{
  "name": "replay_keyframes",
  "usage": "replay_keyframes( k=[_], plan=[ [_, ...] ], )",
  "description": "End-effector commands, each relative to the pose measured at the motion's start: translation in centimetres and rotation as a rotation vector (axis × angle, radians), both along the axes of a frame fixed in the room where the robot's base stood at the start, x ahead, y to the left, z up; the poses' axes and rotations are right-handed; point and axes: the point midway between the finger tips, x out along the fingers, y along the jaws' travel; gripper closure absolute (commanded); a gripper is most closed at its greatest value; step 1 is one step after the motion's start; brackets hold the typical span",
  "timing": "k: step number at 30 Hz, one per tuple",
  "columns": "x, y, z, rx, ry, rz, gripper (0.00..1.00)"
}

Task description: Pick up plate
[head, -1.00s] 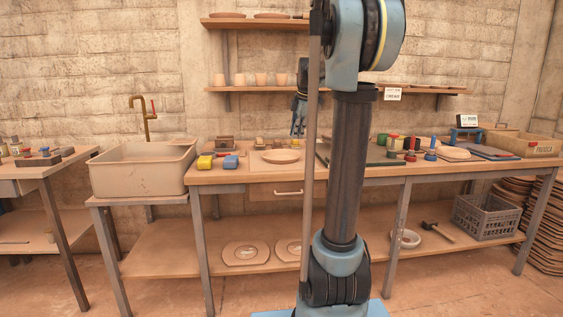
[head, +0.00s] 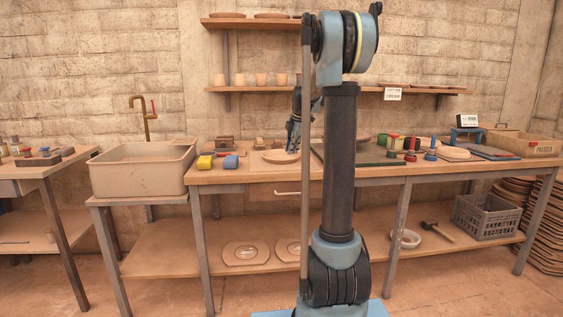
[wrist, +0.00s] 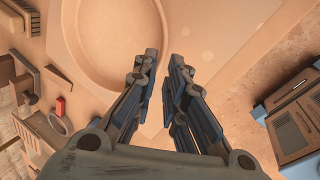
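A round, shallow, light clay plate (head: 278,157) lies on the worktable, left of my arm's column in the head view. In the wrist view the plate (wrist: 108,38) fills the upper left of centre, with its raised rim showing. My gripper (wrist: 163,60) is open and empty, with a narrow gap between its two dark fingers. Its left finger overlaps the plate's right rim in the wrist view; its right finger is over bare board. In the head view my gripper (head: 291,146) is above the plate's right side. I cannot tell whether it touches.
Several glaze jars and tools crowd the table to the right. A sink (head: 143,168) is at the left. Shelves with cups (head: 261,80) hang on the wall behind.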

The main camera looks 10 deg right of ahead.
Motion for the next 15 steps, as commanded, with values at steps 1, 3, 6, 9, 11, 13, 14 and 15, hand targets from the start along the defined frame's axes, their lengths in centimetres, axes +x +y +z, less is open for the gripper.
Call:
replay_keyframes(
  k=[1, 3, 6, 9, 11, 13, 14, 15],
  plan=[
    [0.2, 0.1, -0.4, 0.000, 0.000, 0.000, 0.88],
    [0.3, 0.1, -0.9, 0.000, 0.000, 0.000, 0.88],
    [0.5, 0.2, -1.3, 0.000, 0.000, 0.000, 0.88],
    [0.8, 0.4, -2.0, 0.000, 0.000, 0.001, 0.88],
    [1.0, 0.5, -2.8, 0.000, 0.000, 0.001, 0.88],
    [1.4, 0.7, -3.8, 0.000, 0.000, 0.001, 0.88],
    [1.5, 0.8, -4.2, 0.000, 0.000, 0.001, 0.88],
    [1.7, 0.8, -4.6, 0.000, 0.000, 0.000, 0.88]
  ],
)
